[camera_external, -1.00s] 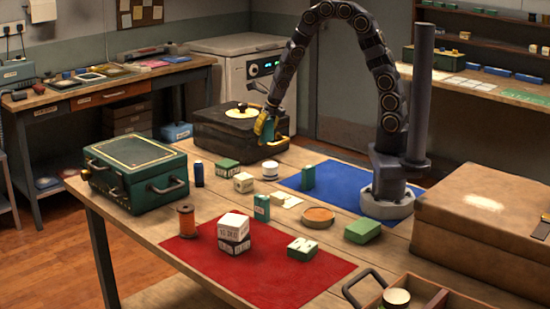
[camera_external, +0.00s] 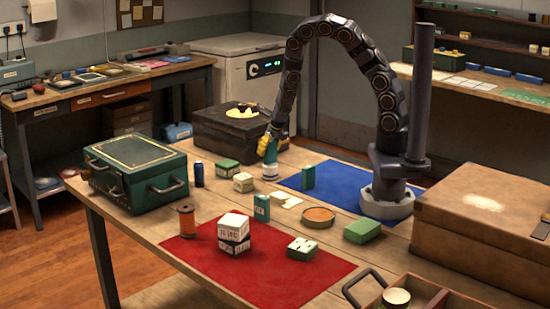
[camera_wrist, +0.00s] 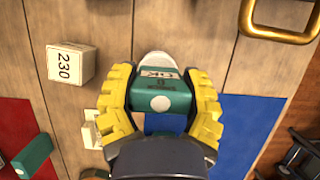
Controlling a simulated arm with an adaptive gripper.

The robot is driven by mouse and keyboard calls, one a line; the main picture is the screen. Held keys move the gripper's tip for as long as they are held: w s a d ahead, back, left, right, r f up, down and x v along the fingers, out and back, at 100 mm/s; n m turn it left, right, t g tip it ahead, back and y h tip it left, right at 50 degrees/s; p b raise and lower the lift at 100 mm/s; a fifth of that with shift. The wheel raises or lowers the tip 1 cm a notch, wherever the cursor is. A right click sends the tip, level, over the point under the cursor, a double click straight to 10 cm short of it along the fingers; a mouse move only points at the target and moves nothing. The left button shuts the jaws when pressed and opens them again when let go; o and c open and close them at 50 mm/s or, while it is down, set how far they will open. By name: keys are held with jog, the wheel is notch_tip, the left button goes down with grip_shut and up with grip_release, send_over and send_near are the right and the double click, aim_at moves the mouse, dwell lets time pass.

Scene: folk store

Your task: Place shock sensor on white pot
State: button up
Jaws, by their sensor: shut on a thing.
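My gripper (camera_external: 269,149) is shut on a teal block with a white printed band, which I take as the shock sensor (camera_wrist: 160,99). In the wrist view the block sits between the two yellow fingers. The white pot (camera_external: 270,174), a small round jar with a dark band, stands on the table directly below the block in the external view. Its pale top (camera_wrist: 157,58) shows behind the block in the wrist view, partly hidden. I cannot tell whether the block touches the pot.
A cream box (camera_external: 243,182) and a teal upright block (camera_external: 308,177) stand near the pot. A black case (camera_external: 228,142) lies behind. A green case (camera_external: 133,172) is at left. A blue mat (camera_external: 330,185) and a red mat (camera_external: 270,270) lie on the table.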

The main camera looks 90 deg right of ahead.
jog(key=o, duration=1.1)
jog(key=shift+f, duration=0.15)
